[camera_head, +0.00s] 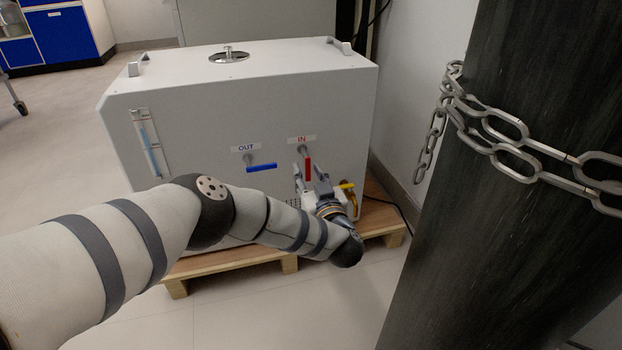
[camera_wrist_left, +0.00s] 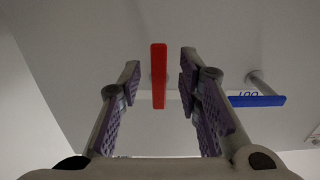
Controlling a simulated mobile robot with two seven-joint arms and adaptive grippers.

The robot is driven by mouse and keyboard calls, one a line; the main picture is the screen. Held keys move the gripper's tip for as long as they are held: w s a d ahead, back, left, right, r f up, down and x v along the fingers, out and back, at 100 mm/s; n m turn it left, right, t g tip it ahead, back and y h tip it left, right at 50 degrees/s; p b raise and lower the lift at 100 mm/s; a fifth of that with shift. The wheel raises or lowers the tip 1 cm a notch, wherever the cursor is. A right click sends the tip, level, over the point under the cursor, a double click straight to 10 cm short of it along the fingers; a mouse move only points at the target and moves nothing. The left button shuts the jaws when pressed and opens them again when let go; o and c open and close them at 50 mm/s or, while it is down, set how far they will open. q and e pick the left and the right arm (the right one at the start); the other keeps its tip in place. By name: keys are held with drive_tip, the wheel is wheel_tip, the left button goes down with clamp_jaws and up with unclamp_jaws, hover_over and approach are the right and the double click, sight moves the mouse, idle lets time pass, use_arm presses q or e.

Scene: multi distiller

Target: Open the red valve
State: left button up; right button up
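The red valve (camera_head: 308,168) is a red lever on the front of a white box-shaped machine (camera_head: 200,115), under the "IN" label. Its handle hangs straight down from a metal stem. My left gripper (camera_head: 308,181) is just below and in front of it, pointing up at the panel. In the left wrist view the red handle (camera_wrist_left: 159,75) stands between the two spread fingers, nearer the left one, with a gap on each side. The left gripper is open and empty. My right gripper is not in view.
A blue valve lever (camera_head: 261,167) lies horizontal under "OUT", left of the red one. A yellow-handled brass tap (camera_head: 347,187) is low at the right. The machine stands on a wooden pallet (camera_head: 290,264). A dark column with a chain (camera_head: 520,160) fills the right side.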

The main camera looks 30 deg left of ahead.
use_arm(q)
clamp_jaws()
drive_tip(key=shift+w+d, duration=0.1)
drive_tip(key=shift+w+d+r+n+p, duration=0.3)
drive_tip(key=shift+r+n, duration=0.2)
drive_tip(key=shift+n, duration=2.45)
drive_tip(key=shift+w+d+r+n+p, duration=0.25)
drive_tip(key=shift+w+d+r+n, duration=0.2)
drive_tip(key=shift+n, duration=2.45)
drive_tip(key=shift+w+d+r+n+p, duration=0.3)
drive_tip(key=shift+r+n, duration=0.25)
drive_tip(key=shift+n, duration=2.4)
